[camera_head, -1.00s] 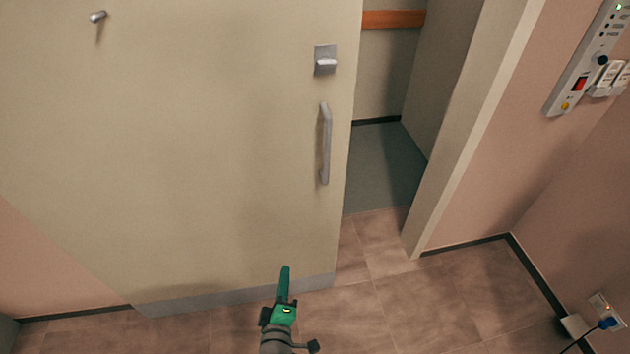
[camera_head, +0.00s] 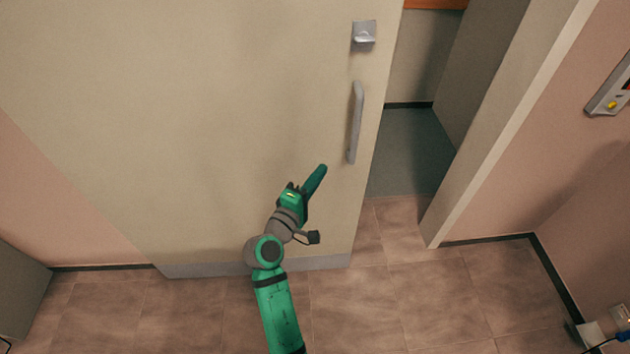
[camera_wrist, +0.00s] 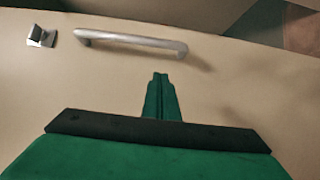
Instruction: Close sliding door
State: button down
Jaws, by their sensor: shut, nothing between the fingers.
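The beige sliding door (camera_head: 230,130) stands partly open, with a gap at its right side. Its grey vertical bar handle (camera_head: 356,123) and a small metal latch (camera_head: 364,33) above it are near the door's right edge. My green gripper (camera_head: 320,170) is in front of the door, left of and just below the handle's lower end, apart from the handle. Its fingers are shut and empty. In the wrist view the fingers (camera_wrist: 160,80) point toward the door face, and the handle (camera_wrist: 132,43) lies beyond their tips. Whether the tips touch the door cannot be told.
The door frame post (camera_head: 500,130) stands right of the opening. Through the gap a grey-green floor (camera_head: 405,150) shows. A wall panel (camera_head: 612,88) and a socket with a cord are at the far right. The tiled floor (camera_head: 420,300) in front is clear.

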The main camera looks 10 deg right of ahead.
jog(key=w+d, duration=0.4)
jog(key=d, duration=0.3)
jog(key=shift+w, duration=0.25)
jog(key=shift+d, duration=0.2)
